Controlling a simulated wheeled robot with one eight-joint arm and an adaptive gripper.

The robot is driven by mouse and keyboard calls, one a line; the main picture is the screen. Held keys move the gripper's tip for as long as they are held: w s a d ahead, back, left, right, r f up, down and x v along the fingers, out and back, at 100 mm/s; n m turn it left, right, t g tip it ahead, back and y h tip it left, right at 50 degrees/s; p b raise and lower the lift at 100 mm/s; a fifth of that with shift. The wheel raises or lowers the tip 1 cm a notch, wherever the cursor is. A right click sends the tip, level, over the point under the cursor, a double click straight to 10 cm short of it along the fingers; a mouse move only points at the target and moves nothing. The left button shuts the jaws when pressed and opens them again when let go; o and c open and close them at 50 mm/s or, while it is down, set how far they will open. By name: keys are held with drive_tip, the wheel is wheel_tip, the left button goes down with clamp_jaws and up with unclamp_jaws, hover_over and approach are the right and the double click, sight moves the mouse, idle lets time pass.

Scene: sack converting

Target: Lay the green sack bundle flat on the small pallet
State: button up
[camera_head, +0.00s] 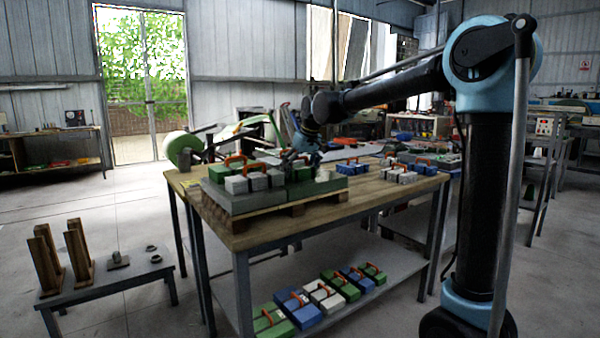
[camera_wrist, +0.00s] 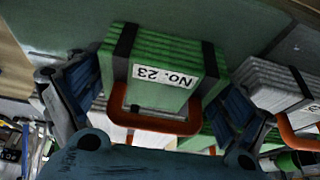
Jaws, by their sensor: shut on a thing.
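The green sack bundle (camera_wrist: 165,65) fills the middle of the wrist view. It has dark straps, a white "No. 23" label and an orange handle. My gripper (camera_wrist: 150,105) has one finger on each side of it and is shut on it. In the head view my gripper (camera_head: 303,158) is low over the small pallet (camera_head: 268,218), whose wooden slats show under a grey-green layer (camera_head: 232,200). Grey, white and green bundles stand on that layer. The head view does not show clearly whether the held bundle touches the layer.
A pale bundle (camera_wrist: 272,85) with an orange handle is close at the right in the wrist view. More bundles (camera_head: 398,172) stand farther right on the wooden table (camera_head: 340,212). Several bundles (camera_head: 300,305) lie on the lower shelf. A small side table (camera_head: 100,283) holds wooden stands.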

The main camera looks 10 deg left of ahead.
drive_tip(key=o, duration=0.8)
drive_tip(key=v, duration=1.2)
drive_tip(key=s+d+f+m+h, duration=0.1)
drive_tip(key=s+d+f+m, duration=0.2)
drive_tip(key=d, duration=0.6)
drive_tip(key=s+d+f, duration=0.3)
drive_tip(key=d+f, duration=0.2)
drive_tip(key=d, duration=0.4)
drive_tip(key=s+d+f+m+h, duration=0.15)
drive_tip(key=s+d+f, duration=0.25)
drive_tip(key=d, duration=0.5)
drive_tip(key=s+d+f+m, duration=0.2)
drive_tip(key=s+d+f, duration=0.5)
drive_tip(key=s+f, duration=0.2)
drive_tip(key=s+d+f+m+h, duration=0.1)
drive_tip(key=s+d+f+m, duration=0.2)
drive_tip(key=s+d+f, duration=0.5)
wheel_tip(320, 180, down, 5)
drive_tip(key=shift+s+g, duration=0.4)
drive_tip(key=shift+s, duration=0.3)
